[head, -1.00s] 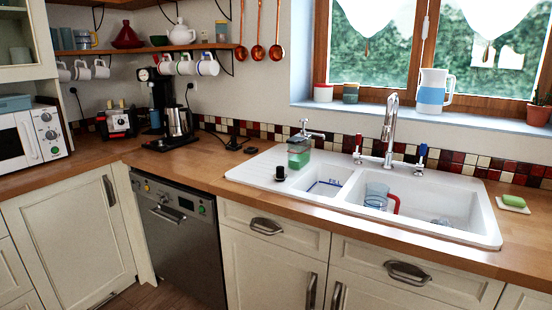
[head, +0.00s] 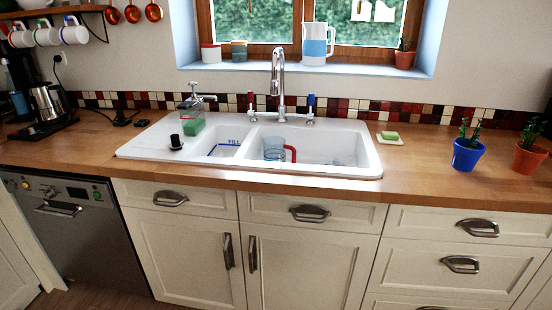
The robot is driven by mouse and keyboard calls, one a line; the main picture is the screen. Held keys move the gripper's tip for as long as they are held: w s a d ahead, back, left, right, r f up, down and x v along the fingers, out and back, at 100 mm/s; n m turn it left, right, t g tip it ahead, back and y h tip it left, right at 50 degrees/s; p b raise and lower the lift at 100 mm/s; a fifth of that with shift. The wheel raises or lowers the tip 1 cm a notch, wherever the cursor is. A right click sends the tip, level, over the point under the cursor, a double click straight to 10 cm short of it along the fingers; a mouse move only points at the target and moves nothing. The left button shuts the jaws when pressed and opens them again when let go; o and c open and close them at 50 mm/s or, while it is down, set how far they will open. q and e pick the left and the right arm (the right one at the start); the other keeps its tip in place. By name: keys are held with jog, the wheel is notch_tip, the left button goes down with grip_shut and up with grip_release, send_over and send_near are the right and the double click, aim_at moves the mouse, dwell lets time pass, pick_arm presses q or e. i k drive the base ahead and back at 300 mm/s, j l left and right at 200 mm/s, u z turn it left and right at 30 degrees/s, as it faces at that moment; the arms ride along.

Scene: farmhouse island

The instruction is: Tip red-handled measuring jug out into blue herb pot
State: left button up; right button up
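The red-handled measuring jug (head: 274,149) stands in the large right basin of the white sink. It is clear and bluish, and its red handle points right. I cannot tell what it holds. The blue herb pot (head: 467,156) stands on the wooden counter to the right of the sink, with a small green plant in it. Neither of my grippers shows in the head view.
The sink (head: 369,171) has a tall tap (head: 279,75) behind its basins. A soap dish (head: 390,140) lies between sink and blue pot. An orange pot (head: 529,157) stands right of the blue pot. Counter (head: 420,177) in front of the soap dish is clear.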

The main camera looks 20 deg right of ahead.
aim_at(274, 147)
jog(key=z, duration=1.85)
jog(key=i+j, duration=0.1)
jog(key=j, duration=0.2)
jog(key=j+u, duration=0.1)
jog(key=j, duration=0.2)
jog(key=i+j+u, duration=0.1)
jog(key=i+j, duration=0.05)
jog(key=j, duration=0.1)
